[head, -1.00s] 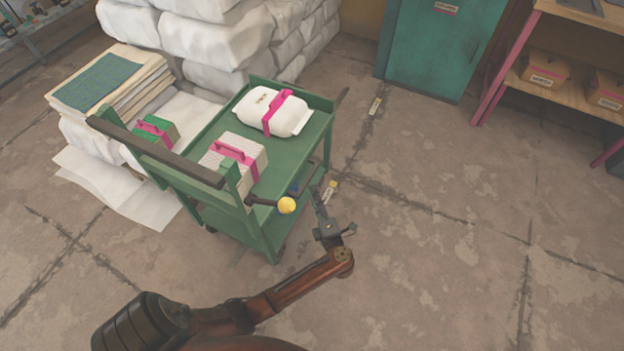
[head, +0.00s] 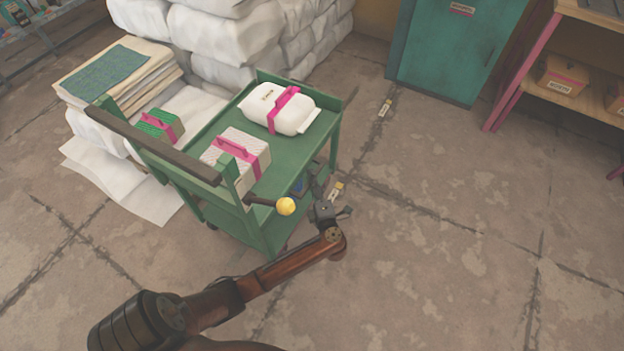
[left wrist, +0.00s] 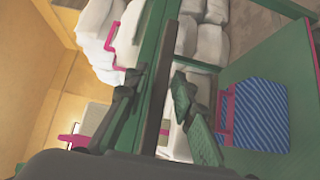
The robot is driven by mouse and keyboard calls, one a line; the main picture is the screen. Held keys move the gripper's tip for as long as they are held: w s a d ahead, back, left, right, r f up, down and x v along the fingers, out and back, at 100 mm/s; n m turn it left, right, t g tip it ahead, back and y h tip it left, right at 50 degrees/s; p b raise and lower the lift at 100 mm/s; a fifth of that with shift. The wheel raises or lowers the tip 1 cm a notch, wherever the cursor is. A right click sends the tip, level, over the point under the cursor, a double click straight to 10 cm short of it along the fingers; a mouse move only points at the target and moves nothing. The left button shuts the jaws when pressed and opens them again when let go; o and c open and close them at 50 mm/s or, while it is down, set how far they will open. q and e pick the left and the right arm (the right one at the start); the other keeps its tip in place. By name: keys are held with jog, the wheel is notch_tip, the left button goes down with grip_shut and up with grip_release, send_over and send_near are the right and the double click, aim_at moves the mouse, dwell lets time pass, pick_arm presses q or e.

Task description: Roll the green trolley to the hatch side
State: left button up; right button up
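The green trolley (head: 216,129) stands left of centre in the head view, with a dark push handle (head: 150,144) at its left end. A yellow-knobbed lever (head: 286,206) sticks out at its near side. Its upper tray carries a white bag (head: 277,107) and a pale striped box (head: 234,155), both with pink straps. My left gripper (head: 319,187) is low beside the trolley's right near side. In the left wrist view its fingers (left wrist: 156,94) look apart, with a green trolley bar between or just beyond them. Contact cannot be told. My right gripper is out of view.
A blue striped package (left wrist: 258,116) lies on the trolley's lower shelf. White sacks (head: 240,48) and stacked sheets (head: 112,72) stand behind and left. A teal cabinet (head: 455,48) and a shelf with boxes (head: 560,78) stand at back right. The floor right of the trolley is mostly clear.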

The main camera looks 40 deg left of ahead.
pick_arm(q)
grip_shut()
dwell(0.5)
